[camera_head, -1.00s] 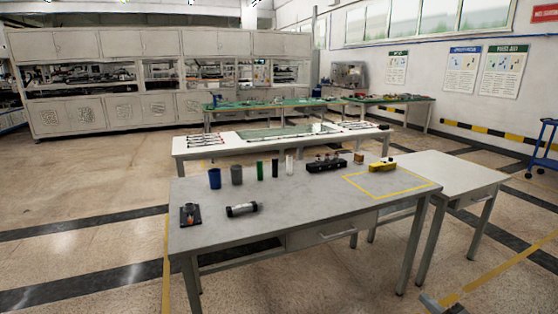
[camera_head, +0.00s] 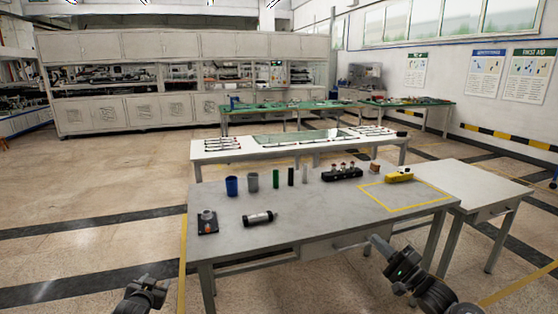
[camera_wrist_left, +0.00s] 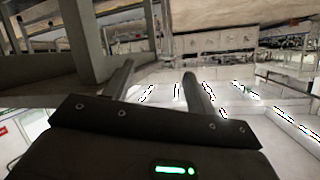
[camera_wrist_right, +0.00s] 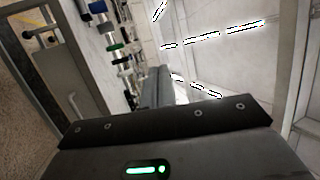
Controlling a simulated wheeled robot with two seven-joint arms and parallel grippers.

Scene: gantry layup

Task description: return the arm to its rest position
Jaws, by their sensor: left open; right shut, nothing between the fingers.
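My left gripper (camera_head: 148,286) is at the bottom left of the head view, in front of and left of the near table. Its two fingers stand apart and empty in the left wrist view (camera_wrist_left: 158,82). My right gripper (camera_head: 379,243) is at the lower right of the head view, near the table's front edge. Its fingers are closed together with nothing between them in the right wrist view (camera_wrist_right: 158,82). Neither gripper appears to touch anything.
The grey near table (camera_head: 300,215) carries a blue cup (camera_head: 232,187), a grey cup (camera_head: 252,181), a dark cylinder (camera_head: 259,219), a black block (camera_head: 342,174) and a yellow item (camera_head: 399,175). A lighter side table (camera_head: 475,186) adjoins it. Floor left is clear.

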